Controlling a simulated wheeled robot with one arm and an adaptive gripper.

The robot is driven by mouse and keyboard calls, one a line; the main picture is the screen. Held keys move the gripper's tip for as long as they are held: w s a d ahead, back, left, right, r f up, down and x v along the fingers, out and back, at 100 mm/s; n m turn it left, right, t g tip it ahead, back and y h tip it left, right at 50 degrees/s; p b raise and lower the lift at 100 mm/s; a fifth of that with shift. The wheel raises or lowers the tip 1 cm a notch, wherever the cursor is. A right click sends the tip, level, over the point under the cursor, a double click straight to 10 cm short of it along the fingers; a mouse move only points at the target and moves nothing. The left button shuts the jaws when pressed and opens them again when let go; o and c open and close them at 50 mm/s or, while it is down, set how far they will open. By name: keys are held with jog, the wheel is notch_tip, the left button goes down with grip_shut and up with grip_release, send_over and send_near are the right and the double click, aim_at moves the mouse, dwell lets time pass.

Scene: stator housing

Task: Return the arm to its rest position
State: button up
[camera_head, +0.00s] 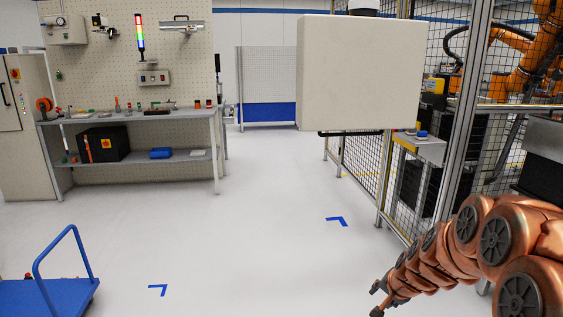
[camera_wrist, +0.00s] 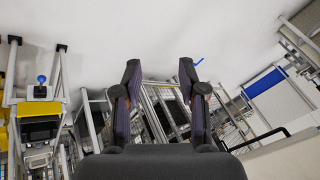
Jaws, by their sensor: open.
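My copper-coloured arm reaches in from the lower right in the head view. My gripper (camera_head: 379,300) is at its lower left end, above the white floor. The fingertips are small and dark there. In the wrist view my gripper (camera_wrist: 160,75) shows two dark fingers standing well apart. It is open, with nothing between the fingers. The wrist view is tilted, with the floor at the top of the picture.
A wire-mesh fence (camera_head: 387,180) stands close to my arm on the right, with an orange robot (camera_head: 525,40) behind it. A workbench (camera_head: 130,116) is at the left. A blue cart (camera_head: 45,298) is lower left. The middle floor (camera_head: 250,230) is clear.

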jog(key=s+a+r+n+g+y+p, duration=0.1)
jog(key=s+a+r+n+g+p, duration=0.15)
jog(key=s+a+r, duration=0.45)
jog(key=s+a+r+n+g+p, duration=0.1)
jog(key=s+r+p, duration=0.4)
jog(key=s, duration=1.1)
jog(key=s+a+r+n+g+h+p, duration=0.1)
jog(key=s+r+n+g+p, duration=0.3)
jog(key=s+r, duration=0.5)
jog(key=s+n, duration=0.1)
jog(key=s, duration=0.5)
jog(key=shift+s+r+h+p, duration=0.2)
jog(key=shift+s+h+p, duration=0.1)
jog(key=shift+s+p, duration=0.1)
